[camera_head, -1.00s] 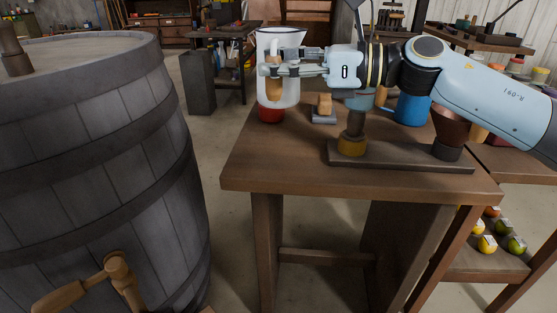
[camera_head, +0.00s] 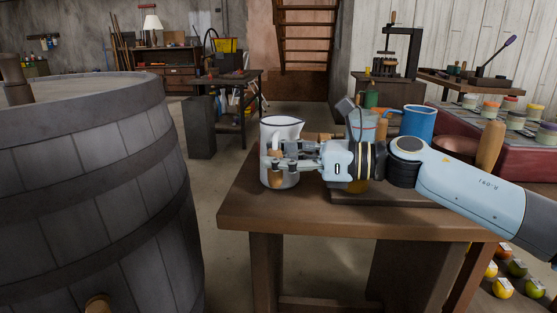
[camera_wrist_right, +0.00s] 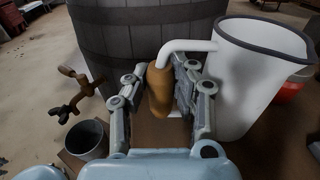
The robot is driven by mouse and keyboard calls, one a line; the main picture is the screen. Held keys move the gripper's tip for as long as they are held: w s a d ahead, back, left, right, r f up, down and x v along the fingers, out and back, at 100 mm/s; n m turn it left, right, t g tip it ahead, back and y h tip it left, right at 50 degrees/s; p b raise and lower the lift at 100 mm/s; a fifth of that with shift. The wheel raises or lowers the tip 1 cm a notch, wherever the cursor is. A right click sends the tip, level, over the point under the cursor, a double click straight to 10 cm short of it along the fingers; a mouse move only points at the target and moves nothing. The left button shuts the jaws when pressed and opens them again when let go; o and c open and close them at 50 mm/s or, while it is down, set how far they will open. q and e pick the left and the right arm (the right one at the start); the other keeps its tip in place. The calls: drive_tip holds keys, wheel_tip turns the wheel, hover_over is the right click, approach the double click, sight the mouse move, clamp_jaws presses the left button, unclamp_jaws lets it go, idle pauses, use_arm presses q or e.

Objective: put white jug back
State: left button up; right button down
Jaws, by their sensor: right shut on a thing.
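The white jug (camera_head: 290,172) has a dark rim and a wooden grip on its handle (camera_head: 276,155). It stands upright at the left end of the wooden table (camera_head: 330,222); I cannot tell whether its base touches the top. My right gripper (camera_head: 276,163) is shut on the handle grip, with its arm coming in from the right. In the right wrist view, the wooden grip (camera_wrist_right: 159,90) is between the fingers and the jug (camera_wrist_right: 255,80) is on the right. My left gripper is not in view.
A large grey barrel (camera_head: 90,180) stands left of the table. In the wrist view its tap (camera_wrist_right: 75,95) hangs over a grey bucket (camera_wrist_right: 87,138). A red object (camera_wrist_right: 290,92) is behind the jug. A blue mug (camera_head: 418,123) is at the table's back right.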

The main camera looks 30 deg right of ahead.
drive_tip(key=shift+f, duration=0.1)
drive_tip(key=c, duration=1.3)
unclamp_jaws()
drive_tip(key=shift+o, duration=0.9)
drive_tip(key=shift+s+d, duration=0.1)
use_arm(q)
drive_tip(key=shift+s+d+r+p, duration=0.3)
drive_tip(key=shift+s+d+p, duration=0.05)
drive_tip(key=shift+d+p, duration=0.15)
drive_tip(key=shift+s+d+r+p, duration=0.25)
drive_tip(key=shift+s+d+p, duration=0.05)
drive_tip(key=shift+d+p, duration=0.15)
use_arm(e)
drive_tip(key=v, duration=0.7)
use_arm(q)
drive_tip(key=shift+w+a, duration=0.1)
use_arm(e)
drive_tip(key=shift+s+d, duration=0.1)
